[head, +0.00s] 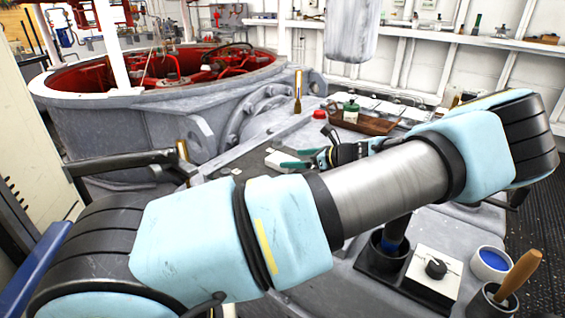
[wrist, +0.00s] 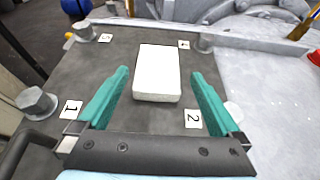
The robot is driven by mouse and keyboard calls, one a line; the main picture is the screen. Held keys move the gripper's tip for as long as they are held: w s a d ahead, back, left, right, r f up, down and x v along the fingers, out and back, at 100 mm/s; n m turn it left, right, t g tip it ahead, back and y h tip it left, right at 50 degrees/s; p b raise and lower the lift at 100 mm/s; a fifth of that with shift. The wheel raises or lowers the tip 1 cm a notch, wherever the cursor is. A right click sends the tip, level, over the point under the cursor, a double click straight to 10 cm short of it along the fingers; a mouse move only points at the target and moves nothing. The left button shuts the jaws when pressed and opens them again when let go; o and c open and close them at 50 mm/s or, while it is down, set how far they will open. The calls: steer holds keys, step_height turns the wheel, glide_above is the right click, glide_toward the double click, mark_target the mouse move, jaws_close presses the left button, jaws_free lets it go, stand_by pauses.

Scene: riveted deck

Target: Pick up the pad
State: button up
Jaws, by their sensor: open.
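The pad is a white rectangular block (wrist: 156,73) lying flat on a dark grey plate (wrist: 118,50) in the wrist view. My gripper (wrist: 160,76) is open, with one teal finger on each side of the pad and a gap on both sides. The fingers point along the plate, and the pad's near end lies between them. In the head view my gripper (head: 291,158) is beyond my forearm, and a pale block (head: 279,159) that looks like the pad shows by its fingertips. I cannot tell the fingers' exact height above the plate.
Bolt heads (wrist: 37,101) and small number labels (wrist: 193,118) mark the plate's corners. A red button (head: 320,114) and a brown tray (head: 372,124) with a green bottle (head: 351,111) lie beyond.

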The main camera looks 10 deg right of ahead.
mark_target(285, 160)
steer(key=p+x, duration=0.1)
steer(key=x, duration=0.3)
steer(key=shift+w+a+f, duration=0.1)
steer(key=shift+a+f, duration=0.1)
steer(key=shift+a, duration=0.15)
steer(key=shift+w+a+f, duration=0.3)
steer(key=shift+w, duration=0.1)
steer(key=c, duration=1.2)
